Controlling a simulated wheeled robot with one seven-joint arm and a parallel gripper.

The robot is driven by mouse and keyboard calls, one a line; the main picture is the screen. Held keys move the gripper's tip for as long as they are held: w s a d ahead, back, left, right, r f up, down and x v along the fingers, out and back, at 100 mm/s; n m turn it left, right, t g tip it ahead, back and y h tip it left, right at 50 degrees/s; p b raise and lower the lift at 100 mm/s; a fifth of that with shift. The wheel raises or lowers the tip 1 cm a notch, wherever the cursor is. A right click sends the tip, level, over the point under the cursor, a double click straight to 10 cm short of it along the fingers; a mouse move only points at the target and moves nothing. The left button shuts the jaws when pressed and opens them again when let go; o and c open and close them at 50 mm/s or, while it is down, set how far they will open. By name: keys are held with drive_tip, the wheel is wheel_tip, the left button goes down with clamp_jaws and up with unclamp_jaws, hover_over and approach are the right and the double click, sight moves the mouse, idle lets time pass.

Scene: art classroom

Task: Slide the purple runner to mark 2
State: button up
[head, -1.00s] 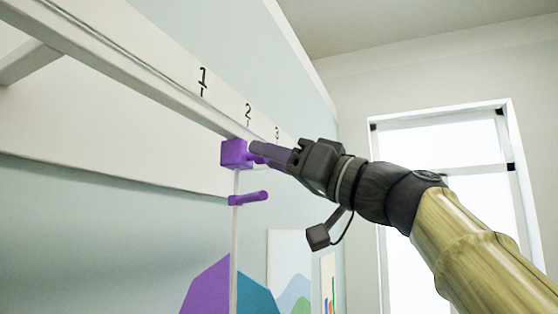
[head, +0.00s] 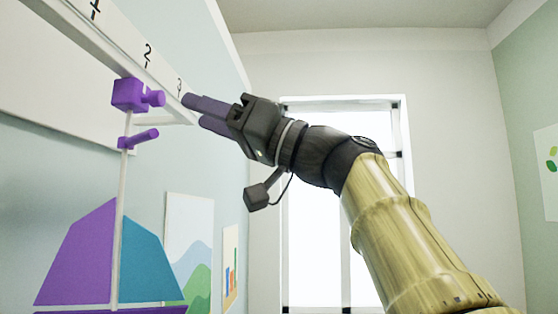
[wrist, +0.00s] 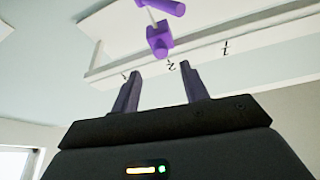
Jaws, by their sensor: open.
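The purple runner (head: 128,94) is a small block on the underside of the pale rail (head: 70,42), with a side knob (head: 153,98). It sits close to mark 2 (head: 147,54); exact alignment is hard to judge. A thin rod hangs from it, with a second purple peg (head: 140,139) below. In the wrist view the runner (wrist: 159,38) appears beyond the gap between my fingers, near mark 2 (wrist: 171,65). My gripper (head: 194,111) is open and empty, to the right of the knob and apart from it.
Mark 1 (head: 95,8) and mark 3 (head: 179,86) lie either side of mark 2. A purple and teal sailboat (head: 85,255) hangs on the rod. Pictures (head: 190,250) hang on the wall behind. A bright window (head: 320,250) is beyond my arm; open air lies around my gripper.

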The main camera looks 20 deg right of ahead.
drive_tip(key=b+v, duration=0.4)
drive_tip(key=v, duration=0.6)
drive_tip(key=shift+s+d, duration=0.3)
drive_tip(key=shift+f, duration=0.1)
drive_tip(key=w+d+f+m+t+h, duration=0.2)
drive_tip(key=w+f+m+h, duration=0.4)
drive_tip(key=w+f, duration=0.55)
drive_tip(key=w+d+f+m+t+h, duration=0.15)
drive_tip(key=w+f+m+h, duration=0.5)
drive_tip(key=f, duration=0.85)
wheel_tip(320, 180, down, 21)
drive_tip(key=m+g+h, duration=0.2)
drive_tip(key=m+g, duration=0.1)
drive_tip(key=g, duration=0.2)
drive_tip(key=s+f+n+g+h, duration=0.1)
drive_tip(key=s+f+g, duration=0.1)
drive_tip(key=s+f, duration=0.4)
drive_tip(key=s+f+n+g+h, duration=0.2)
drive_tip(key=s+f, duration=0.4)
drive_tip(key=f, duration=0.6)
drive_tip(key=s+a+f+n+g+h, duration=0.1)
drive_tip(key=s+f+n+g+h, duration=0.1)
drive_tip(key=s+f, duration=0.4)
drive_tip(key=x, duration=0.3)
drive_tip(key=shift+s+f, duration=0.3)
drive_tip(key=shift+f, duration=0.05)
